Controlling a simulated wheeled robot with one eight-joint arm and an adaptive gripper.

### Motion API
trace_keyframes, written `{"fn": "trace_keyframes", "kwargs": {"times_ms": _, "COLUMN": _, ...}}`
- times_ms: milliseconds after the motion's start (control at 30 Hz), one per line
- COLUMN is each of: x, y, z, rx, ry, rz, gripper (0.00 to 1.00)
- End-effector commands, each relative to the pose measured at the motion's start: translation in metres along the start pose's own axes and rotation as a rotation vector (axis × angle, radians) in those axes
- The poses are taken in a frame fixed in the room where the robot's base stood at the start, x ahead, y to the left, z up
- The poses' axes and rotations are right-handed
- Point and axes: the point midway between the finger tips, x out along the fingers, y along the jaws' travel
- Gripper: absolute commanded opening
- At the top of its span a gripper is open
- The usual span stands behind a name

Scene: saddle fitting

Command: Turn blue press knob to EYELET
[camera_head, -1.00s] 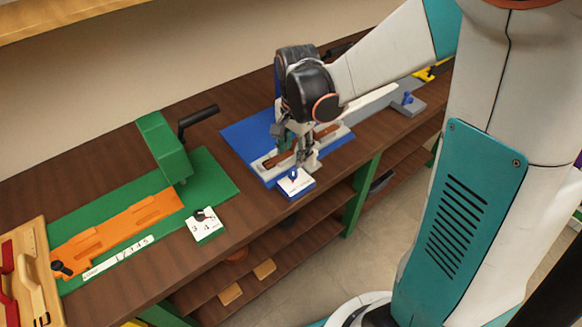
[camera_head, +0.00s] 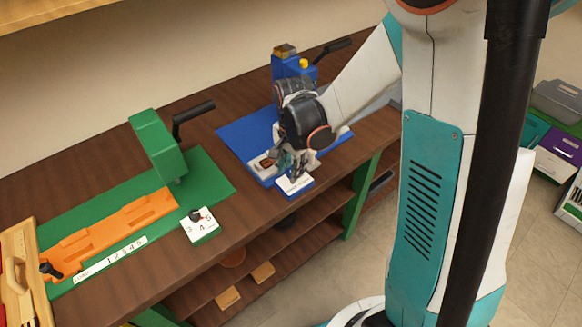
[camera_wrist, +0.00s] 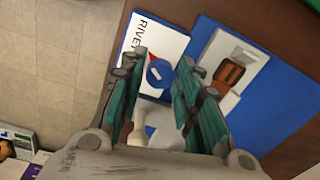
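The blue press (camera_head: 288,67) stands on a blue base (camera_head: 240,133) on the bench. Its white dial plate (camera_head: 294,185) is at the base's front edge. In the wrist view the plate (camera_wrist: 150,42) shows letters reading "RIVE", the rest hidden by a finger. My gripper (camera_head: 293,168) is low over the plate and hides the knob in the head view. In the wrist view my gripper (camera_wrist: 160,72) has its fingers apart, one on each side of the knob. I cannot tell whether they touch it.
A brown piece (camera_wrist: 229,73) sits in a pale holder beside the dial plate. A green press (camera_head: 158,145) with an orange strip (camera_head: 110,230) and a numbered white dial (camera_head: 201,224) stands to the left. Open floor lies in front of the bench.

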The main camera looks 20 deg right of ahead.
Motion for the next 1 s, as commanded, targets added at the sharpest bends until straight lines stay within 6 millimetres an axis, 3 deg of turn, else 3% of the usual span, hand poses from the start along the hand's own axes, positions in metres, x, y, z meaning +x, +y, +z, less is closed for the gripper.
{"fn": "trace_keyframes", "kwargs": {"times_ms": 33, "x": -0.0001, "y": 0.0, "z": 0.0, "rx": 0.0, "ry": 0.0, "rz": 0.0, "gripper": 0.1}}
{"fn": "trace_keyframes", "kwargs": {"times_ms": 100, "x": -0.0001, "y": 0.0, "z": 0.0, "rx": 0.0, "ry": 0.0, "rz": 0.0, "gripper": 0.0}}
{"fn": "trace_keyframes", "kwargs": {"times_ms": 567, "x": 0.0002, "y": 0.0001, "z": 0.0, "rx": -0.077, "ry": -0.003, "rz": 0.0, "gripper": 0.0}}
{"fn": "trace_keyframes", "kwargs": {"times_ms": 1000, "x": 0.0003, "y": 0.0005, "z": -0.0003, "rx": -0.441, "ry": -0.014, "rz": 0.0, "gripper": 0.0}}
